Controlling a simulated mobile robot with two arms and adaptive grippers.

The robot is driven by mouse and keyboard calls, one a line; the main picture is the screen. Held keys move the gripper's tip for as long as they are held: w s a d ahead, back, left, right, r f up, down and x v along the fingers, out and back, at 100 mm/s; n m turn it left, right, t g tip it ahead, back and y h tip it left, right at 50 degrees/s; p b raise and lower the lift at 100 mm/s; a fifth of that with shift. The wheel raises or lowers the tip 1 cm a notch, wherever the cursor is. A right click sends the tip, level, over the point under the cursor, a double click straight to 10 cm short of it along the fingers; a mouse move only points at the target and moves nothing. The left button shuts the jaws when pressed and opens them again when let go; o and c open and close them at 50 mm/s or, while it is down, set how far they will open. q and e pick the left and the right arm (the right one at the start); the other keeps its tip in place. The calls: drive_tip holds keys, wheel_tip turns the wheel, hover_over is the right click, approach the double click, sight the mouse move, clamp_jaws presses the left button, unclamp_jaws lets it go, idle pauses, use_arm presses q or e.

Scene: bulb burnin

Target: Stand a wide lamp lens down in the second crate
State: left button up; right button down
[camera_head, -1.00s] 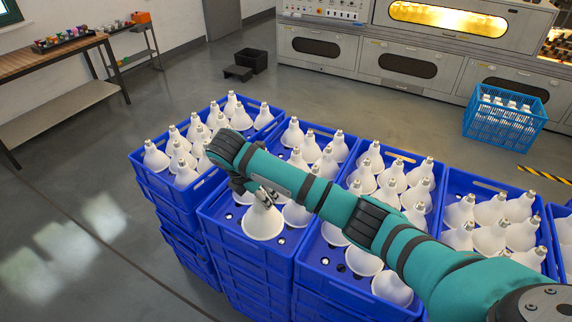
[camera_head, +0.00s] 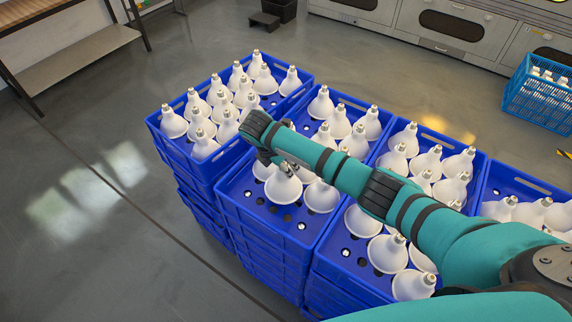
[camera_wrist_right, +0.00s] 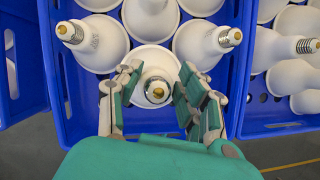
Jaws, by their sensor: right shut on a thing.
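My right gripper (camera_head: 283,162) is shut on the neck of a wide white lamp (camera_head: 283,190), cap up and lens down. The lamp is over the front part of the second crate (camera_head: 237,208) from the left, a blue one. In the right wrist view the fingers (camera_wrist_right: 158,74) close around the lamp's cap (camera_wrist_right: 155,91). I cannot tell whether its lens rim touches the crate floor. Another white lamp (camera_head: 321,197) stands lens down close on its right, with more behind. My left gripper is not in view.
Blue crates of lamps stand on both sides, such as the leftmost crate (camera_head: 189,150). Bare floor with round holes shows at the second crate's front. A light-blue basket (camera_head: 535,97) stands at the back right. The grey floor at left is clear.

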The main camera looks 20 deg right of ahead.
drive_tip(key=shift+w+f, duration=0.1)
drive_tip(key=shift+f, duration=0.45)
drive_tip(key=shift+a+f, duration=0.1)
drive_tip(key=shift+f, duration=0.05)
drive_tip(key=shift+s, duration=0.2)
drive_tip(key=shift+f, duration=0.55)
drive_tip(key=c, duration=0.8)
unclamp_jaws()
drive_tip(key=shift+o, duration=0.2)
